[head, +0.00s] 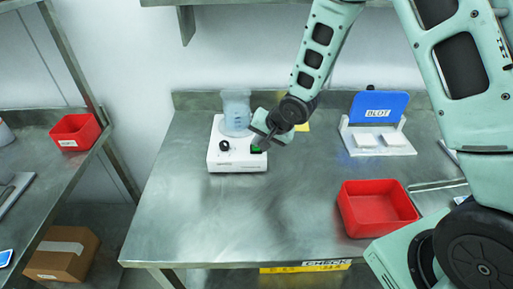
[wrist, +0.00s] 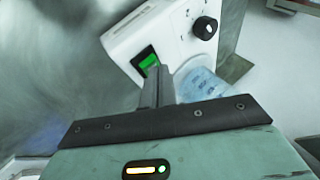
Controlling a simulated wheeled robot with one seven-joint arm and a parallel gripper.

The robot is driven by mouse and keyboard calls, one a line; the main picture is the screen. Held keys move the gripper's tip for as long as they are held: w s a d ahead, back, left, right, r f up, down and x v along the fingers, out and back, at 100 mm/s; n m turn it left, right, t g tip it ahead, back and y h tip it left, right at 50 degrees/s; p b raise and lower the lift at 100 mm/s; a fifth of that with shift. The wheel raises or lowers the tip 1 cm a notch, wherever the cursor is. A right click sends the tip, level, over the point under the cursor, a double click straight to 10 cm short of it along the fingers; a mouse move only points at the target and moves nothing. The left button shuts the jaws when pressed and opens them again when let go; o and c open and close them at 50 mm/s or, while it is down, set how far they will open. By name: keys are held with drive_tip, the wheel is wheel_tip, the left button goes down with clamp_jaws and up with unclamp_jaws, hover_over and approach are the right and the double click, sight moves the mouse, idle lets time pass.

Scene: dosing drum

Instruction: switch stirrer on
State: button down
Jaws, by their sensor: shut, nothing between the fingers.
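The white stirrer (head: 222,160) stands on the metal table with a clear bluish beaker (head: 236,108) on top. Its front has a black knob (head: 224,146) and a green rocker switch in a black frame (head: 256,149). In the wrist view the switch (wrist: 148,60) shows bright green, with the knob (wrist: 205,28) further right and the beaker (wrist: 198,84) partly behind my fingers. My gripper (wrist: 160,72) is shut and empty, its fingertips right at the switch's edge. I cannot tell whether they touch it. In the head view my gripper (head: 265,146) partly covers the stirrer's right side.
A red bin (head: 378,225) sits at the table's front right. A blue board marked BLOT (head: 378,106) stands in a white base at the back right. A shelf at the left holds another red bin (head: 75,146). The table's middle is clear.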

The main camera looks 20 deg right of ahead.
drive_tip(key=shift+s+f, duration=0.1)
drive_tip(key=shift+f, duration=0.2)
drive_tip(key=shift+r, duration=0.1)
idle(0.4)
drive_tip(key=shift+w+r+p, duration=0.25)
drive_tip(key=shift+r+p, duration=0.5)
drive_tip(key=shift+r, duration=0.05)
drive_tip(key=r+p, duration=0.2)
drive_tip(key=w+r+p, duration=0.1)
drive_tip(key=r+p, duration=0.2)
drive_tip(key=shift+w+d, duration=0.1)
drive_tip(key=shift+d, duration=0.1)
drive_tip(key=shift+f, duration=0.1)
